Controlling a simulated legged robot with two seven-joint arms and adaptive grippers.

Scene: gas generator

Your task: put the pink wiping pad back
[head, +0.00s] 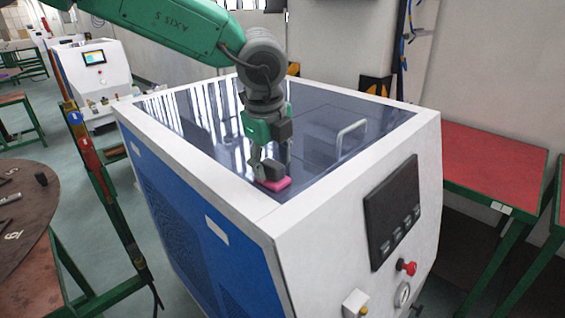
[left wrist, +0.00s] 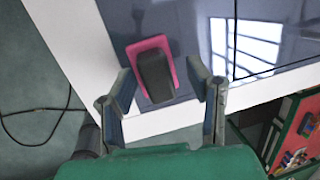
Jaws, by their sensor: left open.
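The pink wiping pad (head: 275,184) lies on the dark glossy top (head: 312,115) of the white and blue generator, near its front corner. It has a dark grip block on it. In the left wrist view the pad (left wrist: 141,47) shows as a pink plate with its dark handle (left wrist: 155,76) between my fingers. My left gripper (head: 271,172) points down over the pad. In the left wrist view its two fingers (left wrist: 164,98) are spread apart on either side of the handle, with gaps visible. My right gripper is in neither view.
A white raised rim (head: 200,170) runs around the generator top. A metal handle (head: 352,132) stands on the top at the right. The front has a dark control panel (head: 391,212) and a red knob (head: 407,267). A red table (head: 490,165) stands at the right and a round table (head: 25,215) at the left.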

